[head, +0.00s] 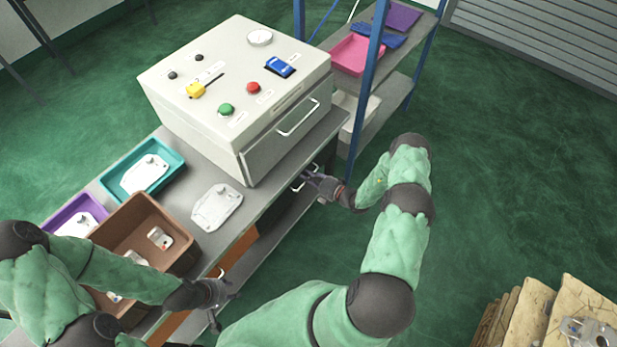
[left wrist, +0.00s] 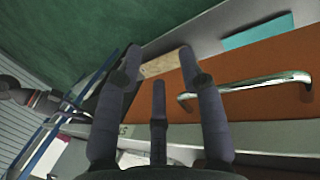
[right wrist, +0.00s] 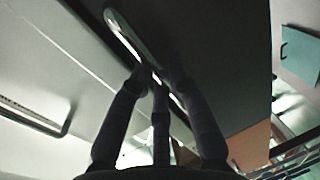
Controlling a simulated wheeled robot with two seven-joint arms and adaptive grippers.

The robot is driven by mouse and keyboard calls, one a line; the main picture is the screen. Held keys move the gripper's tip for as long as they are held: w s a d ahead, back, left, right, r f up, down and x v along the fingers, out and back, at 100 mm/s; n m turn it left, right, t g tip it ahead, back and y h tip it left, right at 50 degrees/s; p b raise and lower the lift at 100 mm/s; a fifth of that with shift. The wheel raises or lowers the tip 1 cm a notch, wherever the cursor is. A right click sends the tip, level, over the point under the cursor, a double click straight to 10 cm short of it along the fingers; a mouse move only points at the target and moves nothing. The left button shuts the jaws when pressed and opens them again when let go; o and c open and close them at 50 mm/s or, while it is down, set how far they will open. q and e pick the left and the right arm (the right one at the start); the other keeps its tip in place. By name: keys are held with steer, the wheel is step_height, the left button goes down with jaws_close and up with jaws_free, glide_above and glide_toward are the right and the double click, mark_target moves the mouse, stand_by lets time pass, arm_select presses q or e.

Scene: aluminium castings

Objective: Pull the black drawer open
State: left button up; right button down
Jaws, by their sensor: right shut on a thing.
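The black drawer (head: 274,218) is set under the workbench's top, below the white machine, and shows only partly in the head view. In the right wrist view its dark front (right wrist: 225,60) fills the upper middle, with a long silver bar handle (right wrist: 122,32). My right gripper (head: 313,180) is at the bench's right end, and in the right wrist view its fingers (right wrist: 157,76) are shut on this handle. How far the drawer stands out is hard to tell. My left gripper (head: 226,291) is open and empty in front of the orange drawer (left wrist: 255,75).
The white machine (head: 287,140) stands on the workbench (head: 245,215). A brown bin (head: 140,205), teal tray (head: 172,160), purple tray (head: 95,205) and metal casting (head: 217,206) are to its left. A blue-post shelf (head: 372,90) stands behind; wooden pallets (head: 530,310) lie front right.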

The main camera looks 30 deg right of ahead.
steer(key=f+b+v, duration=0.1)
steer(key=f+v, duration=0.2)
steer(key=v, duration=1.1)
steer(key=s+f+b+v, duration=0.1)
steer(key=f+v, duration=0.2)
steer(key=v, duration=1.1)
steer(key=shift+s+d, duration=0.15)
steer(key=shift+d, duration=0.15)
steer(key=c, duration=1.1)
jaws_free()
steer(key=shift+c, duration=0.2)
steer(key=shift+d, duration=0.1)
steer(key=v, duration=1.2)
steer(key=shift+f, duration=0.1)
